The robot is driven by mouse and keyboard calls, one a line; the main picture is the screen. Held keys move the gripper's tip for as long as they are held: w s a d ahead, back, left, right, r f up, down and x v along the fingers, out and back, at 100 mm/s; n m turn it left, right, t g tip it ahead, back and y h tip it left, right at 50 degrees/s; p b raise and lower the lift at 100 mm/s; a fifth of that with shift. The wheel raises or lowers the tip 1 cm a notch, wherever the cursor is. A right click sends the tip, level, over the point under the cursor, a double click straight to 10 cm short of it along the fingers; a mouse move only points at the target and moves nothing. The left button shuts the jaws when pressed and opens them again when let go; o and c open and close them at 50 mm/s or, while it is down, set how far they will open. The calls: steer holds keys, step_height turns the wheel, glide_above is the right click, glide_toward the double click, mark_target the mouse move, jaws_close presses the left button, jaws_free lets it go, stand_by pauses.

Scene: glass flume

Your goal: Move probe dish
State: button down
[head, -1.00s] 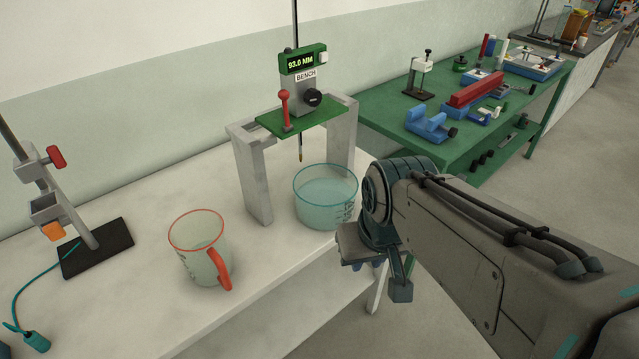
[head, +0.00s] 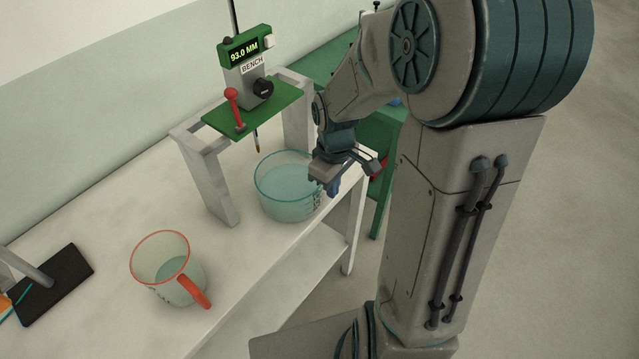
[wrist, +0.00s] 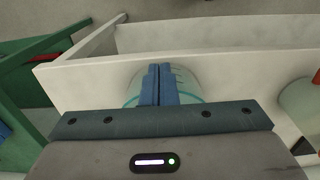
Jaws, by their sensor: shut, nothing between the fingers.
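The probe dish (head: 284,196) is a clear round vessel with a teal rim and pale liquid, on the white bench by its front edge. My gripper (head: 334,188) is at the dish's right side in the head view, fingers pointing down. In the wrist view its blue fingers (wrist: 160,84) are together with nothing between them, and they cover the middle of the dish (wrist: 188,84). I cannot tell whether they touch the dish.
A gauge stand (head: 211,185) with a green plate and red lever (head: 234,106) straddles the space behind the dish; its display reads 93.0 MM. A red-rimmed jug (head: 166,268) stands left on the bench. A green table (head: 318,66) lies behind my arm.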

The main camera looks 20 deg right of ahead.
mark_target(319, 204)
steer(key=shift+w+a+f+p, duration=0.3)
steer(key=shift+w+f, duration=0.2)
steer(key=shift+f, duration=1.15)
steer(key=shift+w+a+f+p, duration=0.15)
steer(key=shift+w+a+f, duration=0.35)
steer(key=shift+f, duration=1.1)
steer(key=shift+w+a+f+p, duration=0.3)
steer(key=shift+w+f, duration=0.25)
steer(key=shift+f, duration=1.1)
